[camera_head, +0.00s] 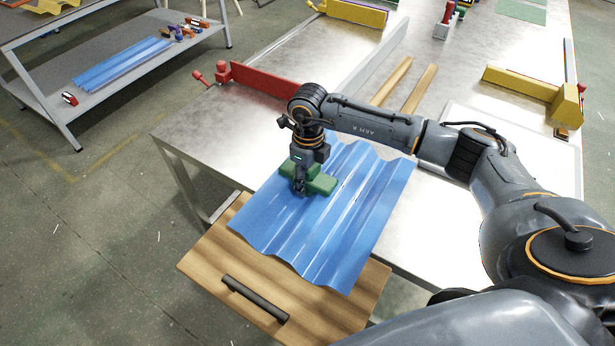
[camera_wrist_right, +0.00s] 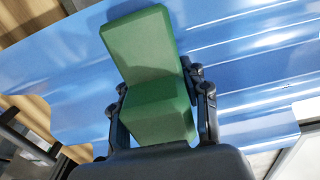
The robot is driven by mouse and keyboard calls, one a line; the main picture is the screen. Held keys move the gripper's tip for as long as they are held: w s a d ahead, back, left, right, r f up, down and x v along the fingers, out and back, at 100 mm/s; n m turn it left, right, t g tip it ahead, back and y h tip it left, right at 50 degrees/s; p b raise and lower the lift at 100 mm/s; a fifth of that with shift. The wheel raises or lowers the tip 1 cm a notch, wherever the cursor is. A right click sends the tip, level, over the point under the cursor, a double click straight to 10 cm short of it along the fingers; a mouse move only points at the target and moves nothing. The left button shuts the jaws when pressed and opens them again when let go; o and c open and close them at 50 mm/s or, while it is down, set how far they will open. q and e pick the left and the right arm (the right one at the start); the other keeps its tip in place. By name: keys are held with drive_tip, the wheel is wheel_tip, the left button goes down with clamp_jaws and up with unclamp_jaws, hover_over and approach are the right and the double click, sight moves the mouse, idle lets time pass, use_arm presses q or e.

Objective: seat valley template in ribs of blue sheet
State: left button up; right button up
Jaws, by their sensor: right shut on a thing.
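The blue corrugated sheet (camera_head: 345,225) lies with its near part over a wooden board and its far part over the metal table. Its ribs run from near to far in the head view. The green valley template (camera_head: 322,184) is at the sheet's upper left part. My right gripper (camera_head: 299,188) is shut on the template from above. In the right wrist view the template (camera_wrist_right: 150,45) sits between the two fingers, with the blue sheet (camera_wrist_right: 250,65) behind it. I cannot tell whether its underside touches the ribs. My left gripper is not in view.
The wooden board (camera_head: 212,262) has a black handle (camera_head: 255,298) in front. A red clamp bar (camera_head: 265,80) stands behind the sheet. Two wooden strips (camera_head: 405,90) and a yellow clamp bar (camera_head: 520,83) lie farther back. Another blue sheet (camera_head: 120,65) lies on the left shelf.

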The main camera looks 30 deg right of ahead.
drive_tip(key=shift+f, duration=0.15)
idle(0.4)
drive_tip(key=o, duration=1.4)
